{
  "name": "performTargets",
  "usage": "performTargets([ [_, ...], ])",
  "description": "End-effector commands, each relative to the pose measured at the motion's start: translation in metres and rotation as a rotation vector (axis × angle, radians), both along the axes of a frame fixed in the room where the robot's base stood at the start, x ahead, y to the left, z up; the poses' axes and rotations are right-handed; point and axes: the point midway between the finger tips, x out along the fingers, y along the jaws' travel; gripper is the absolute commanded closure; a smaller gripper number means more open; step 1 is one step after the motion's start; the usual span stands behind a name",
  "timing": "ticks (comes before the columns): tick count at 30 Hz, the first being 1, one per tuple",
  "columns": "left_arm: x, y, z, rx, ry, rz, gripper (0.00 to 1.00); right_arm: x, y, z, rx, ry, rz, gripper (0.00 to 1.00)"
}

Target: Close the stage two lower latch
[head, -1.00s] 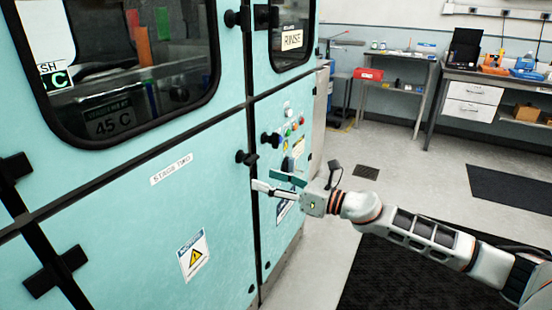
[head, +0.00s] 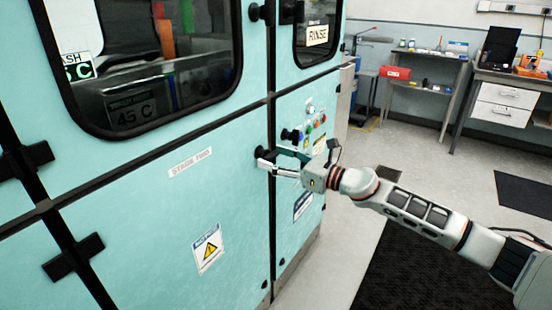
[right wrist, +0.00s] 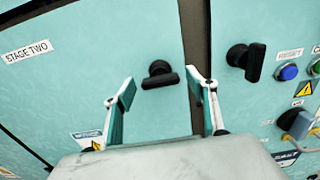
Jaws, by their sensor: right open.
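The stage two lower latch (right wrist: 160,80) is a black handle on the turquoise door marked STAGE TWO (head: 190,162), left of the dark door seam. In the right wrist view its bar lies nearly level, slightly tilted. My right gripper (head: 270,159) is open. In the right wrist view its two fingers stand apart, one to each side of the latch and just below it, and nothing is held. In the head view the fingers partly cover the latch (head: 266,151). I cannot tell if they touch it. My left gripper is not in view.
A second black latch (right wrist: 247,61), nearly upright, sits right of the seam beside a blue button (right wrist: 288,72). The upper latch (head: 262,12) is above, by the windows. A warning label (head: 208,248) is lower on the door. Open floor lies to the right.

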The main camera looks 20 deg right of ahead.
Motion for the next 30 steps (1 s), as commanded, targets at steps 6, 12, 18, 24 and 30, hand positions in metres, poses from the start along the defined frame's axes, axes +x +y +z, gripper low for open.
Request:
performTargets([
  [6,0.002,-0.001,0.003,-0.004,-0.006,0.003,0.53,0.000,0.000,0.000,-0.001,0.001,0.000,0.43],
  [12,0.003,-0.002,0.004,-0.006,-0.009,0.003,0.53,0.000,0.000,0.000,-0.001,0.001,-0.001,0.81],
  [18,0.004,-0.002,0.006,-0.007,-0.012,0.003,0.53,0.000,0.000,0.000,0.004,0.003,-0.001,0.81],
  [24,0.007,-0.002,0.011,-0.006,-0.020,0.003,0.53,0.000,0.000,0.002,0.042,0.033,-0.002,0.81],
  [30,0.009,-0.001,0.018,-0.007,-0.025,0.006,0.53,0.000,0.000,0.004,0.141,0.106,-0.001,0.81],
])
